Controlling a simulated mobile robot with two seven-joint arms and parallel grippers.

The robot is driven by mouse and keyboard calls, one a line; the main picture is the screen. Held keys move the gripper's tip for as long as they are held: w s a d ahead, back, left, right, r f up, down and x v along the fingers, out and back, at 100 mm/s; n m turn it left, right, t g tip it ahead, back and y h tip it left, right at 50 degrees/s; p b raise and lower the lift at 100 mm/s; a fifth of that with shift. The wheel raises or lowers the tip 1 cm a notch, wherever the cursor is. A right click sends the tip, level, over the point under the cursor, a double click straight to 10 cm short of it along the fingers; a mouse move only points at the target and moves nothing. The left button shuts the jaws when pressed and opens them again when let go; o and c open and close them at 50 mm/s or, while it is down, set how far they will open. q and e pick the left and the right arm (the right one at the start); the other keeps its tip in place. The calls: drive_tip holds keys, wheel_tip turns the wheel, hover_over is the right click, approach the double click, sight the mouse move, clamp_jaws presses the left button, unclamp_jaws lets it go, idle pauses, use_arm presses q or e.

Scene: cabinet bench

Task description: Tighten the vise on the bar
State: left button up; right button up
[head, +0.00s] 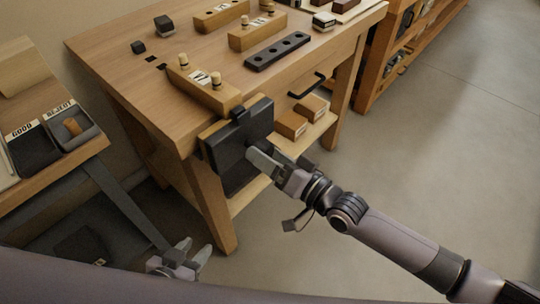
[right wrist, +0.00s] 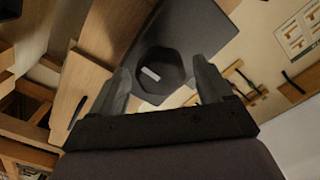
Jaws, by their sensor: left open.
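The dark vise (head: 258,118) is mounted at the near corner of the wooden bench, with a tan strip (head: 212,127) along its back side. A small dark piece (head: 238,112) shows at its top; I cannot tell whether it is the bar. My right gripper (head: 264,164) is at the vise's front face. In the right wrist view its two fingers (right wrist: 163,85) stand apart on either side of a dark faceted knob (right wrist: 160,72) with a white mark. Contact with the knob is unclear. My left gripper (head: 187,257) is open and empty, low beside the bench leg, away from the vise.
On the bench (head: 145,85) are a labelled wooden block with pegs (head: 203,88), a black block with holes (head: 278,52) and small dark cubes (head: 163,25). Sorting trays (head: 72,128) stand at the left. Wooden boxes (head: 290,124) sit on the lower shelf. The floor at right is clear.

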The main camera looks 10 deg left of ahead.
drive_tip(key=p+v, duration=0.2)
drive_tip(key=v, duration=0.5)
idle(0.5)
drive_tip(key=shift+a+r, duration=0.1)
